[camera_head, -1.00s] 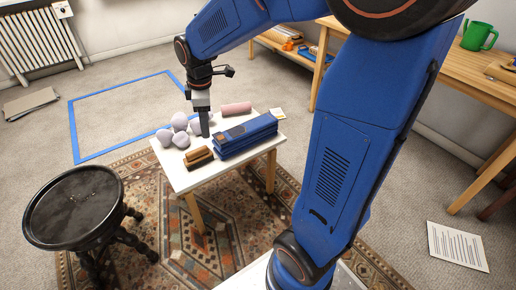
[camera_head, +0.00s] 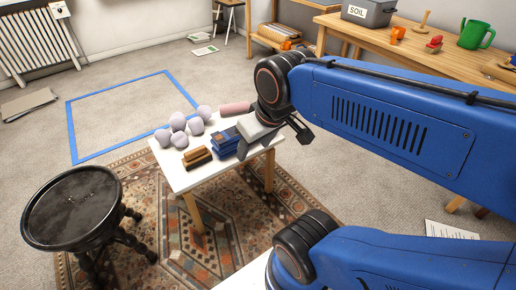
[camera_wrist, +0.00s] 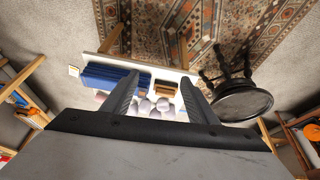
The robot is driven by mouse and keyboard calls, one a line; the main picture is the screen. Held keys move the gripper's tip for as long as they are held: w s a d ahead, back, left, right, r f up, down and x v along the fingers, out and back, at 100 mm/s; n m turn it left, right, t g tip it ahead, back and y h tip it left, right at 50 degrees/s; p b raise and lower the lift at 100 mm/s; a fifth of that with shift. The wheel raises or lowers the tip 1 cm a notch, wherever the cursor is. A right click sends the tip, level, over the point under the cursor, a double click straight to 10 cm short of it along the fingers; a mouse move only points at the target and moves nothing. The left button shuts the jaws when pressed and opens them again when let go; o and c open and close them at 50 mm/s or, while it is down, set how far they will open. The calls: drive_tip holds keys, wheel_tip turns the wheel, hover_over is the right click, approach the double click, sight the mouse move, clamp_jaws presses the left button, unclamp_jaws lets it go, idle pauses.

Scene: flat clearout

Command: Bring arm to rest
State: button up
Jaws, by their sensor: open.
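My gripper (camera_wrist: 163,75) is open and empty in the wrist view, its two fingers spread apart above the small white table. In the head view my gripper (camera_head: 242,148) hangs near the right side of that table, in front of part of the blue folded stack. My blue arm is folded back across the right half of the head view. The white table (camera_head: 180,178) holds lilac round objects (camera_head: 178,122), a pink roll (camera_head: 235,108), a brown brush-like block (camera_head: 197,157) and the blue stack (camera_head: 222,142).
A black round stool (camera_head: 72,205) stands at the left on the patterned rug's edge. A blue tape rectangle (camera_head: 120,77) marks bare carpet. A wooden bench (camera_head: 400,62) at the right bears a SOIL bin (camera_head: 368,12) and a green watering can (camera_head: 475,34).

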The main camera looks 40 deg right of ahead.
drive_tip(key=shift+s+f+m, duration=0.15)
drive_tip(key=shift+s+m, duration=0.25)
drive_tip(key=shift+s, duration=0.2)
drive_tip(key=shift+o, duration=0.5)
idle(0.6)
